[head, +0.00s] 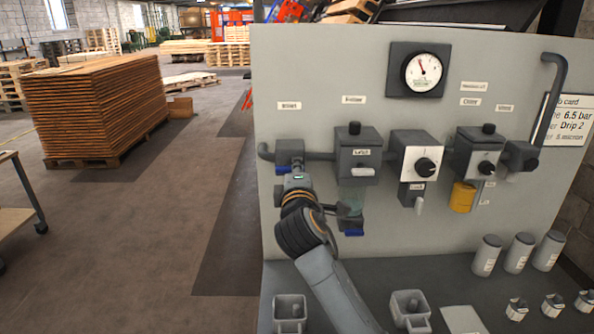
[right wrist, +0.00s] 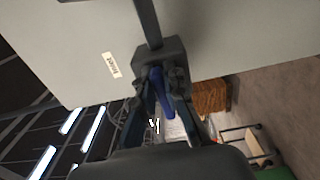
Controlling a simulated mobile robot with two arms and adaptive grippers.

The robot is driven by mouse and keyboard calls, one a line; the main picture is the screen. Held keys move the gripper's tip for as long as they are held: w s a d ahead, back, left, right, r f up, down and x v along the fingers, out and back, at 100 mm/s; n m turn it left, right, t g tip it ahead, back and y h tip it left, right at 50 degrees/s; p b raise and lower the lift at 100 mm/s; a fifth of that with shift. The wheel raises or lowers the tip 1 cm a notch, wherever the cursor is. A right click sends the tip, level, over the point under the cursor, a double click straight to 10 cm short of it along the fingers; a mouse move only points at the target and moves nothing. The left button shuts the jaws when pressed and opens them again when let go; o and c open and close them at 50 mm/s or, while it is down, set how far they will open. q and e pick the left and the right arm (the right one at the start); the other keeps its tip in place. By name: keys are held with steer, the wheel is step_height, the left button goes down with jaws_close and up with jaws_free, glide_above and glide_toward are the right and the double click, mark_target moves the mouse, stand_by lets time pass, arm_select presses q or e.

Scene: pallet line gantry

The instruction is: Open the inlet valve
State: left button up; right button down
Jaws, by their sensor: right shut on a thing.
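The inlet valve (head: 289,150) is a dark grey block at the left end of the pipe on the panel, under a small white label (head: 289,105). Its blue lever (head: 282,171) shows at the block's lower left, partly hidden by my right gripper (head: 295,175). In the right wrist view the blue lever (right wrist: 160,93) lies between the two dark fingers of the gripper (right wrist: 165,82), which is shut on it just in front of the valve block (right wrist: 160,55). My left gripper is in neither view.
Right of the valve are a filter unit (head: 357,155), a regulator with a black knob (head: 418,158), an oiler with a yellow bowl (head: 462,197) and a gauge (head: 424,72). Bottles (head: 487,255) and small fittings stand on the shelf below. Open floor lies left.

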steer(key=shift+f, duration=0.1)
stand_by(0.5)
steer(key=c, duration=1.4)
jaws_free()
steer(key=s, duration=1.2)
